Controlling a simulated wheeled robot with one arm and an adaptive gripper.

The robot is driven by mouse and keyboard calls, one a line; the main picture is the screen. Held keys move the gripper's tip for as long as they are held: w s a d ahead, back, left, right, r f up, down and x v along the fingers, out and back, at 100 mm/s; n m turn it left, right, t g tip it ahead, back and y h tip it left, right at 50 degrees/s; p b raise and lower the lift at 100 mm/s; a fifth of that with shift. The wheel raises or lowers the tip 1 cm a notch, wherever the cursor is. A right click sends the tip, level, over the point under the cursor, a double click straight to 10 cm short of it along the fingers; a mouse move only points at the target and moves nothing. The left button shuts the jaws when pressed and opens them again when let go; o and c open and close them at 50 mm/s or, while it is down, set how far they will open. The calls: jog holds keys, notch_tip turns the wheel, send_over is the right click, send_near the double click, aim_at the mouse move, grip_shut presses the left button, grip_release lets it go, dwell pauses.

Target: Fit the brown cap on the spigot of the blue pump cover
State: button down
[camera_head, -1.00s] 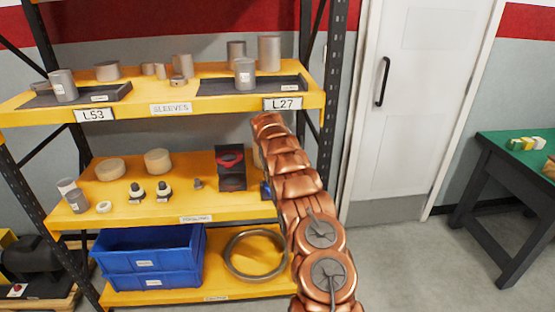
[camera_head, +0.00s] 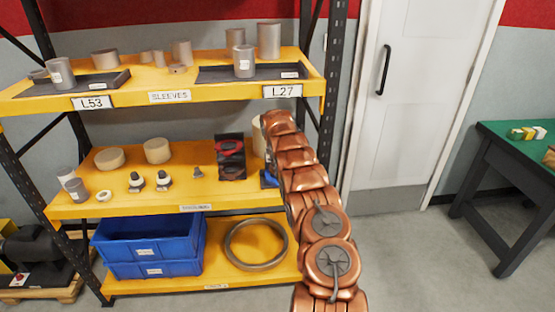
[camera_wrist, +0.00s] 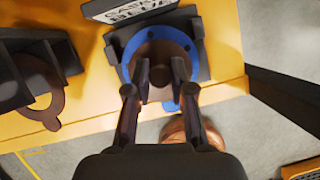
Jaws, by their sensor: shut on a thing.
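In the wrist view my gripper (camera_wrist: 162,80) is shut on the brown cap (camera_wrist: 158,50), which shows as a dark brown round shape between the fingers. The cap lies over the middle of the blue pump cover (camera_wrist: 187,104), whose round blue flange with bolt holes shows around it. The spigot is hidden under the cap and fingers, so I cannot tell whether the cap touches it. The cover sits in a dark holder at the shelf edge. In the head view a bit of blue cover (camera_head: 268,179) shows beside my copper arm, which hides my gripper.
A dark stand (camera_head: 231,157) with reddish-brown ring parts is left of the cover; it also shows in the wrist view (camera_wrist: 45,68). A label plate (camera_wrist: 128,10) is behind the cover. Blue bins (camera_head: 150,247) and a large metal ring (camera_head: 255,264) are below.

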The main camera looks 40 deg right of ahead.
jog(key=shift+f, duration=1.05)
dwell(0.5)
jog(key=c, duration=0.9)
grip_release()
jog(key=shift+r, duration=0.1)
